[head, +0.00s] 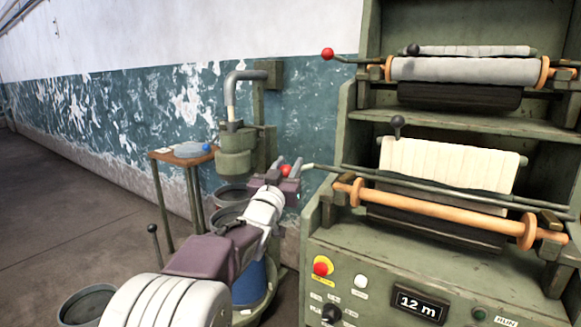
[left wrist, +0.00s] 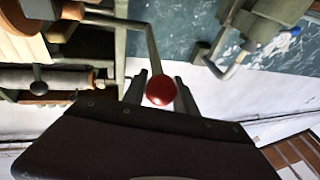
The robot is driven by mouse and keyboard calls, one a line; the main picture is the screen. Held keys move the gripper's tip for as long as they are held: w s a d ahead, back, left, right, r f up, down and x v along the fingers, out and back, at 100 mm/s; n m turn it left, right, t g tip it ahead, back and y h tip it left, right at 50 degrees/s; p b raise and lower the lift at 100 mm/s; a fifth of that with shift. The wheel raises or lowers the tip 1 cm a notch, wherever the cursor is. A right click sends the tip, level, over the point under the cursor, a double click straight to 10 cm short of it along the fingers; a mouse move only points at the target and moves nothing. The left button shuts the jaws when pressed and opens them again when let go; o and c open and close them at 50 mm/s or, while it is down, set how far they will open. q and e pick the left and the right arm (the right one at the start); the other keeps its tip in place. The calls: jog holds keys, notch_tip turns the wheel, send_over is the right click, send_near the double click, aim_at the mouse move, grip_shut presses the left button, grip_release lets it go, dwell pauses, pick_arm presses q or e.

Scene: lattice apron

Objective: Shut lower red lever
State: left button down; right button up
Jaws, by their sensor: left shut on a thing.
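The lower red lever's ball (head: 285,171) is at the left end of a grey bar (head: 430,193) that runs across the front of the lower roller unit. My left gripper (head: 289,170) is shut on this ball. In the left wrist view the red ball (left wrist: 160,90) sits between the two fingertips of my left gripper (left wrist: 160,92), with its rod leading up toward the machine. The upper red lever's ball (head: 327,54) stands free at the upper roller. My right gripper is not in view.
The green machine (head: 345,245) fills the right side, with orange rollers (head: 450,212), a pale cloth roll (head: 450,163) and a front panel reading "12 m" (head: 419,303). A small table (head: 165,156) and a green pump-like device (head: 240,150) stand behind my arm.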

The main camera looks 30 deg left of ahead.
pick_arm(q)
jog(key=shift+s+a, duration=0.1)
jog(key=shift+a, duration=0.1)
dwell(0.5)
jog(key=c, duration=1.2)
grip_release()
jog(key=shift+o, duration=1)
jog(key=shift+s+a+r, duration=0.2)
jog(key=shift+s+a, duration=0.05)
jog(key=shift+s, duration=0.2)
jog(key=shift+w+d+f, duration=0.1)
jog(key=shift+w+d, duration=0.05)
jog(key=shift+w, duration=0.05)
jog(key=p+v, duration=0.1)
jog(key=v, duration=0.8)
